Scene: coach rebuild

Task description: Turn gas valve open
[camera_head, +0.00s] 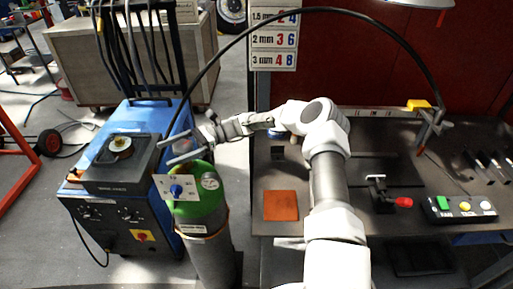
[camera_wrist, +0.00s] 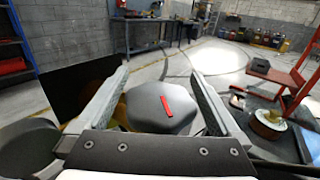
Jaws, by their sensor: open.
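The gas cylinder (camera_head: 208,250) stands upright beside the bench, with a green top (camera_head: 207,205). On its front is a white plate with a blue knob (camera_head: 177,191), and a round gauge (camera_head: 210,181) is to the right of it. In the wrist view a grey many-sided knob (camera_wrist: 146,108) with a red mark (camera_wrist: 167,106) lies between my gripper's fingers (camera_wrist: 158,78). Clear gaps show beside it, mainly on the right. In the head view my gripper (camera_head: 164,153) is open over the cylinder top. The grey knob cannot be made out there.
A blue welding machine (camera_head: 125,215) with a spool (camera_head: 121,146) on top stands close left of the cylinder. The black cable loops overhead. The bench on the right holds an orange square (camera_head: 280,205), a vise-like clamp (camera_head: 378,190) and a button box (camera_head: 460,209).

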